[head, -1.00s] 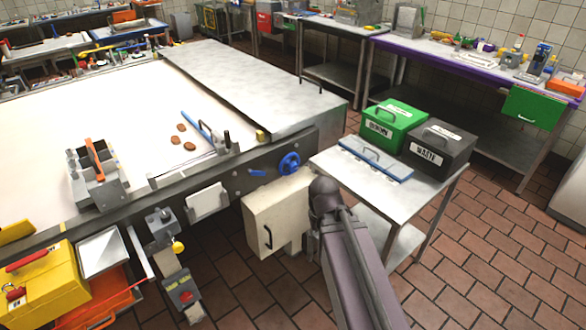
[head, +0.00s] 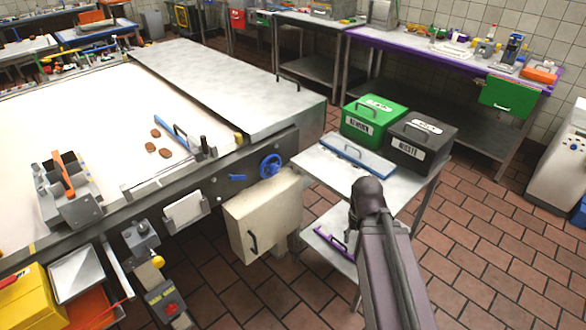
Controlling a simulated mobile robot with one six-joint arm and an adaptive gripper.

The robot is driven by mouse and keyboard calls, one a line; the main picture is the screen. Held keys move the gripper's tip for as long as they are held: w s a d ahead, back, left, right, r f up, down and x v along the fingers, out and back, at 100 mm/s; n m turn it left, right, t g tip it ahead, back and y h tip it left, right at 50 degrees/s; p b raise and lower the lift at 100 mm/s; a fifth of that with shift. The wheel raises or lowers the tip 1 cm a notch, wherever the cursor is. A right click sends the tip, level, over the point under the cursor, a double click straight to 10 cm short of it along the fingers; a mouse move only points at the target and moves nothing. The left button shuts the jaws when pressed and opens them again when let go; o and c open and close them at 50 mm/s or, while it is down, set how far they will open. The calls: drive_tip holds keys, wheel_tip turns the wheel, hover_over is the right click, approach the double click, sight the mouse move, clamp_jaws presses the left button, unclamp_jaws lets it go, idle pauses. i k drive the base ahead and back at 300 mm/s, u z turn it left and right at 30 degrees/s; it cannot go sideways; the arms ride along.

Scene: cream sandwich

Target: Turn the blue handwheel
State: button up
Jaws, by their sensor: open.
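The blue handwheel (head: 270,166) is a small spoked wheel on the side of the long metal conveyor machine (head: 262,140), near its right end. It sits above a cream box with a black handle. A short blue lever (head: 231,178) is just left of the wheel. My arm rises from the bottom right of the head view, right of the wheel and apart from it in the picture. Its dark rounded joint shows, but my gripper cannot be seen.
The cream box (head: 272,215) hangs below the wheel. A small metal table (head: 318,162) stands to the right, with a blue-edged tray (head: 357,158), a green bin (head: 374,118) and a black bin (head: 421,142). Tiled floor (head: 480,260) is clear at right.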

sight(273, 168)
drive_tip(key=z, duration=0.4)
drive_tip(key=k, duration=1.1)
drive_tip(key=u, duration=0.65)
drive_tip(key=i, duration=1)
